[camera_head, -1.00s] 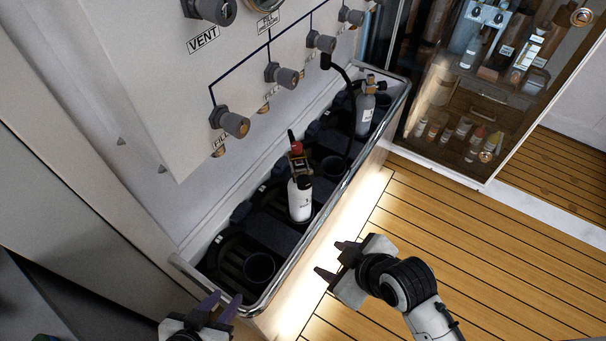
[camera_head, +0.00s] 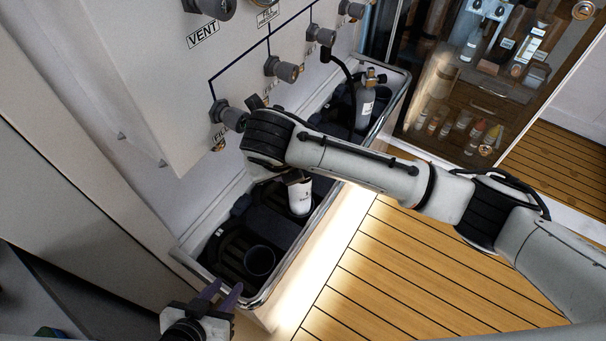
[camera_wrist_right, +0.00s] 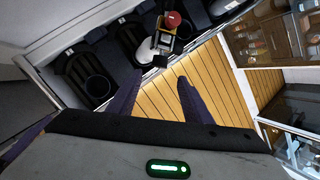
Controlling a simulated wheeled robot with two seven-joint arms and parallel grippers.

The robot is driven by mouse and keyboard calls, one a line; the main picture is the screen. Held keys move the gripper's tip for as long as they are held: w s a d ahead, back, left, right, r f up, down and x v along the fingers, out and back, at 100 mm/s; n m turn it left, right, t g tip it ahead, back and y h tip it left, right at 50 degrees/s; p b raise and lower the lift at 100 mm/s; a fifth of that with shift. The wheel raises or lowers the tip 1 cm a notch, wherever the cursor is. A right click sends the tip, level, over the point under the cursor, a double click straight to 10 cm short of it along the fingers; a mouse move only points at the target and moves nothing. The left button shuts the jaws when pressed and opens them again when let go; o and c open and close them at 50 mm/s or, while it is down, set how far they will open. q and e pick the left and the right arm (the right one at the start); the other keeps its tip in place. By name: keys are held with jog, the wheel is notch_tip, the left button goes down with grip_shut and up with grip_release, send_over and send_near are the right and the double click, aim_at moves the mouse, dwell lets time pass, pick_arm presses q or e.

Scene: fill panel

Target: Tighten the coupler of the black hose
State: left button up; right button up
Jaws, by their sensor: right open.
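The black hose (camera_head: 343,68) shows in the head view, its upper end at the fill fitting (camera_head: 321,36) on the panel. The hose coupler is too small to judge as tight or loose. My right gripper (camera_wrist_right: 160,76) is open and empty in the right wrist view, above the tray edge near the white bottle (camera_wrist_right: 152,51). In the head view my right arm covers most of that gripper. My left gripper (camera_head: 222,292) is open and empty at the tray's near end.
The white bottle (camera_head: 300,196) and a grey bottle (camera_head: 365,106) stand in the metal-railed tray (camera_head: 180,257). An empty cup-like holder (camera_head: 259,260) is at the near end. More fittings, one (camera_head: 229,115) near my right arm, line the panel. A glass cabinet (camera_head: 470,100) stands at right.

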jog(key=x, duration=0.9)
jog(key=shift+f, duration=0.25)
jog(key=c, duration=1.1)
jog(key=shift+o, duration=0.2)
jog(key=shift+w+d+m+g+y+b, duration=0.1)
jog(key=shift+d+m+g+y+b, duration=0.2)
jog(key=shift+y, duration=1.3)
jog(key=shift+w+d+m+g+y+b, duration=0.1)
jog(key=shift+d+m+g+y, duration=0.25)
jog(key=shift+y, duration=1.25)
jog(key=shift+a, duration=0.1)
